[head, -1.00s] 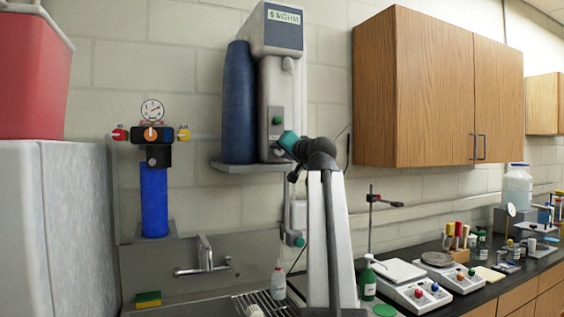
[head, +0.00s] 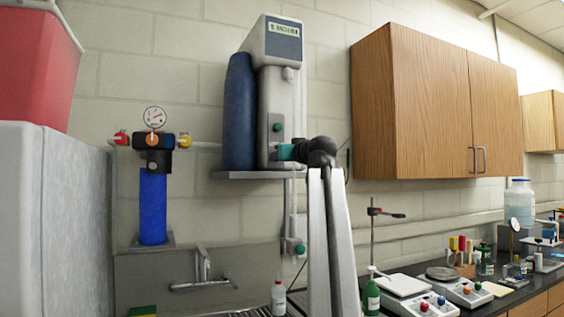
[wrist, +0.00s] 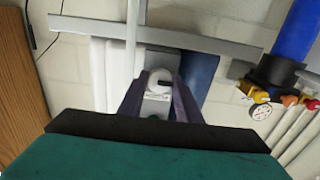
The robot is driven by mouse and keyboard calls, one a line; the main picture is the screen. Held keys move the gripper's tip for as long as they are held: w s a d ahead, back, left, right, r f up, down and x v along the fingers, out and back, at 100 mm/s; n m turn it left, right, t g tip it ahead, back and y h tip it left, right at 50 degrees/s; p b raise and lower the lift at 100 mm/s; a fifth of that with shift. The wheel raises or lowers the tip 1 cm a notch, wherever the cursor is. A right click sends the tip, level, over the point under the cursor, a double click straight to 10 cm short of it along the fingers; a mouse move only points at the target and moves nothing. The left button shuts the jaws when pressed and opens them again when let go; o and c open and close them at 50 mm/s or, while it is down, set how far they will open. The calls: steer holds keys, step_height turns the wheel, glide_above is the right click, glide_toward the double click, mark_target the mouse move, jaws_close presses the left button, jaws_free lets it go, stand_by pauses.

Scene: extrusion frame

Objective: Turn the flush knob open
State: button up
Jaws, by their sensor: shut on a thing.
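The grey water unit (head: 281,95) stands on a wall shelf, with a small green button (head: 277,127) on its front. In the wrist view, which is turned over, a pale round knob (wrist: 160,78) with a dark mark sits between my two dark fingertips. I take it for the flush knob. My gripper (wrist: 160,84) is shut on it.
The dark blue cylinder (head: 239,112) stands left of the unit on the shelf (head: 240,175). A blue filter with gauge (head: 153,205) hangs further left. The wooden cabinet (head: 430,105) is to the right. A sink faucet (head: 203,275) is below.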

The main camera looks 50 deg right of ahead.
stand_by(0.4)
steer(key=o, duration=1)
steer(key=shift+s, duration=0.1)
steer(key=shift+p+v, duration=3.3)
steer(key=shift+v, duration=3.55)
steer(key=shift+f, duration=0.15)
